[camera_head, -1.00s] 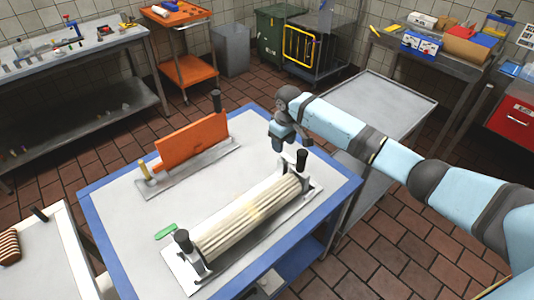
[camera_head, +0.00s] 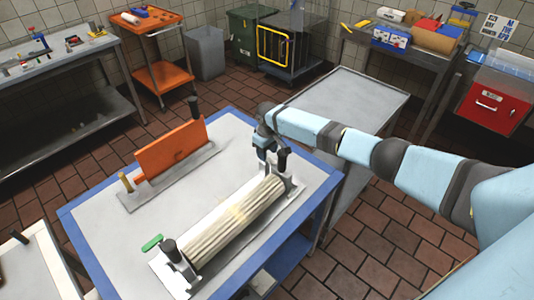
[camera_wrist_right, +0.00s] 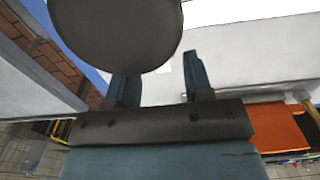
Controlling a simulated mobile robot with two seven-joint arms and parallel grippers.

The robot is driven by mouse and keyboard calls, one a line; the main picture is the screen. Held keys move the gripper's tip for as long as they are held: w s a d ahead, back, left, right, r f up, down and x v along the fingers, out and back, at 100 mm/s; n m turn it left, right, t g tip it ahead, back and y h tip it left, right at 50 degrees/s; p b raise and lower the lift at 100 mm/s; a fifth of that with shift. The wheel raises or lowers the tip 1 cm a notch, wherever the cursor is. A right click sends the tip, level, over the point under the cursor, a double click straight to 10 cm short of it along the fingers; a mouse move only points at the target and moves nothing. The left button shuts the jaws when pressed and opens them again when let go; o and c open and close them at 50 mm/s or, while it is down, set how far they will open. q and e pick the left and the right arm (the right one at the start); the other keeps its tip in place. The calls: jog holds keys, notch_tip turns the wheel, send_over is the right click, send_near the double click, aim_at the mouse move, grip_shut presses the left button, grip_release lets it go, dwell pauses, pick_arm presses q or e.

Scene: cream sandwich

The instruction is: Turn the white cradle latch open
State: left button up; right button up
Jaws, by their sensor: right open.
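A long cream ribbed roller (camera_head: 235,220) lies in a pale cradle (camera_head: 292,203) on the blue-edged table. A black knob (camera_head: 283,160) stands upright at the cradle's far end, and another black knob (camera_head: 168,247) at its near end. I cannot tell which part is the white latch. My right gripper (camera_head: 264,162) is open and low, just left of the far knob. In the right wrist view, a large dark rounded part (camera_wrist_right: 115,30) covers much of the top, in front of my open right fingers (camera_wrist_right: 158,85). Whether they touch the knob is unclear. My left gripper is out of view.
A green piece (camera_head: 152,243) sits beside the near knob. An orange panel (camera_head: 170,150) stands on a grey base behind the roller. The white table top (camera_head: 105,215) is bare at left. A grey cart (camera_head: 350,92) stands beyond my right arm.

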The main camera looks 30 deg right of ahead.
jog(key=shift+f, duration=0.85)
grip_shut()
